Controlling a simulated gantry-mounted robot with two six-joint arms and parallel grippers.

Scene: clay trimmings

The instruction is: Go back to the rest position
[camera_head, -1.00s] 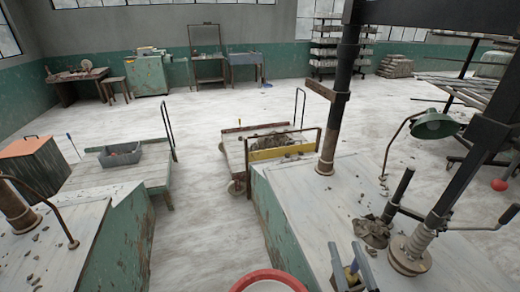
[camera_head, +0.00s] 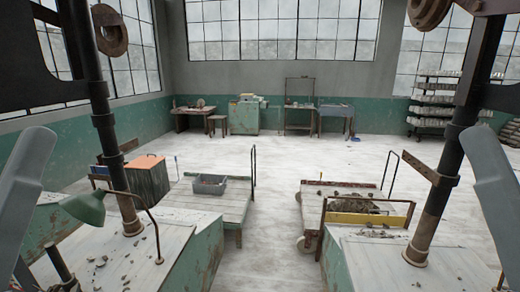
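Pale grey links of my own arms show at the left edge (camera_head: 22,185) and the right edge (camera_head: 492,180) of the head view. Both stand raised and run out of the picture. Neither gripper's fingertips show, so I cannot see whether they hold anything. No clay or tool is seen in contact with the visible arm parts.
Green-sided benches with clay crumbs stand at the left (camera_head: 165,262) and right (camera_head: 395,268), with dark posts rising from them. A low cart holds a grey tub (camera_head: 209,185). Another cart holds clay trimmings (camera_head: 355,204). The floor (camera_head: 280,165) between is mostly clear.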

